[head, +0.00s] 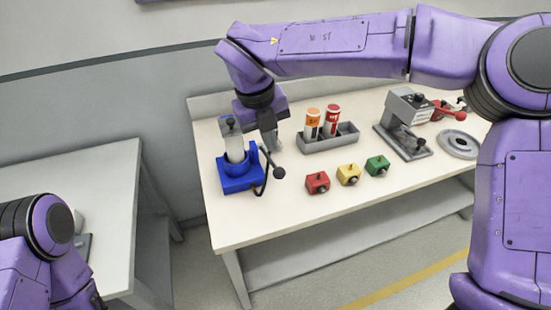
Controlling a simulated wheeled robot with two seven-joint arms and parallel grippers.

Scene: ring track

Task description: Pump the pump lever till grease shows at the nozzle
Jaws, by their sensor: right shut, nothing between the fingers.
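The grease pump (240,183) has a blue base and a clear upright cylinder with a dark cap. It stands at the left end of the bench. Its lever (278,172) is a thin dark rod with a black ball knob, slanting down to the right of the pump. A black hose (263,186) curves beside the base; I cannot make out the nozzle tip or any grease. My right gripper (268,143) points down just right of the cylinder, shut and empty, close to the lever's upper end; I cannot tell whether they touch. My left gripper is out of view.
A grey tray (320,145) holds orange and red cartridges. Red (317,182), yellow (348,174) and green (377,165) blocks sit in front. A grey press-like device (402,125) and a grey ring (458,144) are at right. Another table (90,185) stands left across a gap.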

